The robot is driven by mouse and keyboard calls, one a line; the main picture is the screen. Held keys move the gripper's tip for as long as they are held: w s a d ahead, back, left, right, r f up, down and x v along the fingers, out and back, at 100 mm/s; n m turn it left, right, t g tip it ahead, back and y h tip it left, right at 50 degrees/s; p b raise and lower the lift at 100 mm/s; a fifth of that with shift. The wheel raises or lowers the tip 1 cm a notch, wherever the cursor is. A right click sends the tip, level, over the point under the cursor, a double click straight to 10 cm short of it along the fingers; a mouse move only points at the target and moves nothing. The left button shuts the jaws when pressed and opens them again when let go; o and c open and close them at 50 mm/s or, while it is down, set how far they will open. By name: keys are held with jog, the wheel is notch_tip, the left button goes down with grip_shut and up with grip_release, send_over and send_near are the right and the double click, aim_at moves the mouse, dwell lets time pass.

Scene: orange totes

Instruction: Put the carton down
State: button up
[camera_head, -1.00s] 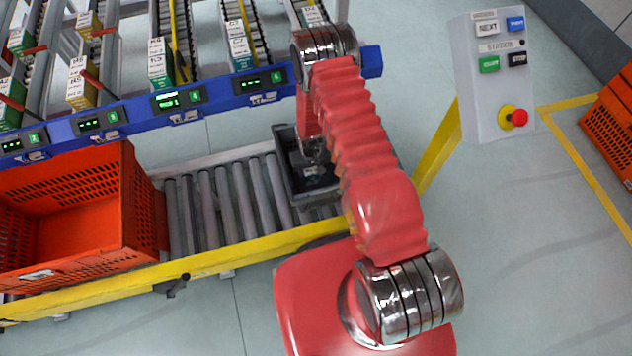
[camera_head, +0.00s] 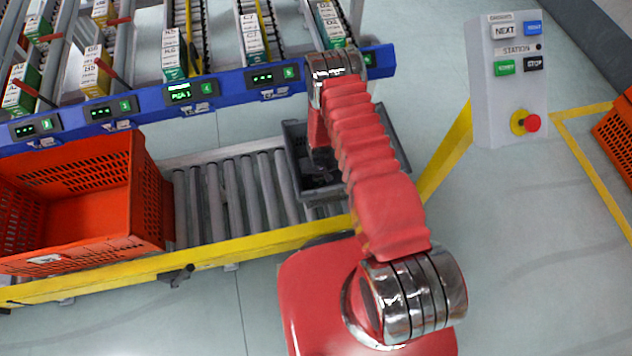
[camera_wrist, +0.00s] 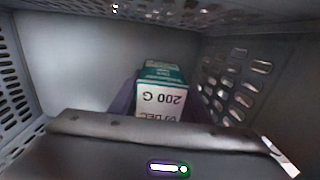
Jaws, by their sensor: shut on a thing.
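The carton (camera_wrist: 166,92) is green and white with "200 G" printed on it, upside down in the wrist view. My gripper (camera_head: 322,168) reaches down into a dark grey crate (camera_head: 296,160) on the roller conveyor. In the wrist view my gripper's dark fingers stand on both sides of the carton, shut on it. The crate's slotted walls (camera_wrist: 240,85) surround it. The carton's lower end is hidden behind my gripper's body, and I cannot tell whether it touches the crate floor. The carton does not show clearly in the head view.
A large orange tote (camera_head: 150,195) stands left on the conveyor, with bare rollers (camera_head: 230,195) between it and the crate. A blue rail (camera_head: 220,92) with displays and carton lanes runs behind. A button panel (camera_head: 507,85) stands to the right.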

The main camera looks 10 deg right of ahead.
jog(key=shift+f, duration=0.8)
jog(key=shift+f, duration=0.2)
jog(key=o, duration=1.3)
jog(key=shift+f, duration=0.1)
jog(key=shift+r, duration=6.3)
